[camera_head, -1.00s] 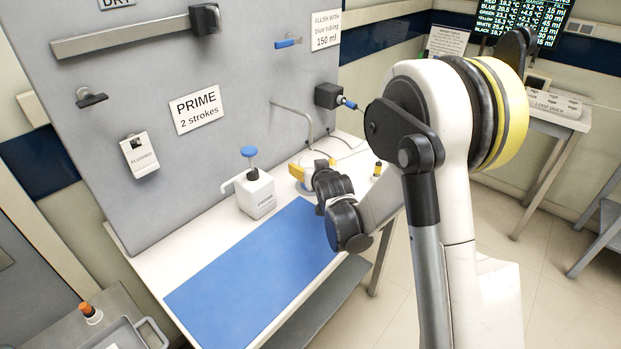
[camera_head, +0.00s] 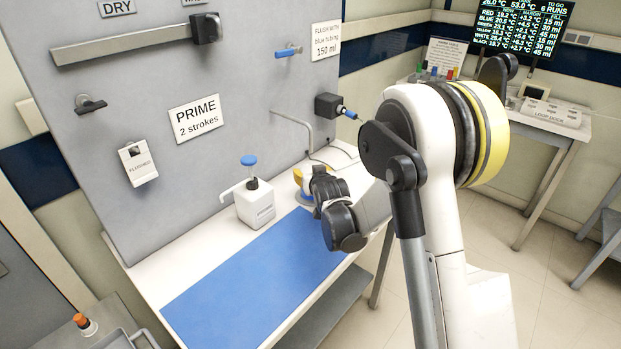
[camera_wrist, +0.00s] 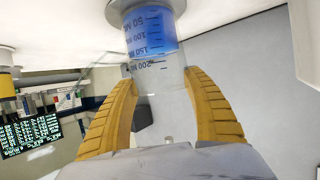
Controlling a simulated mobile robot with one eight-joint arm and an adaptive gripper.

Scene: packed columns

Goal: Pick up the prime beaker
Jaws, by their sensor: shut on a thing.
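The clear beaker (camera_wrist: 152,35) has dark volume marks and blue liquid at its base end, which is at the top of the wrist view. My gripper (camera_wrist: 165,85) has its two yellow fingers closed around the beaker's clear part. In the head view my gripper (camera_head: 299,178) is over the white bench, right of the pump bottle. There, my wrist hides most of the beaker, with a bit of blue (camera_head: 305,199) showing below the fingers. I cannot tell whether its base touches the bench.
A white pump bottle (camera_head: 255,205) with a blue top stands left of my gripper, by the blue mat (camera_head: 250,280). The mat is clear.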

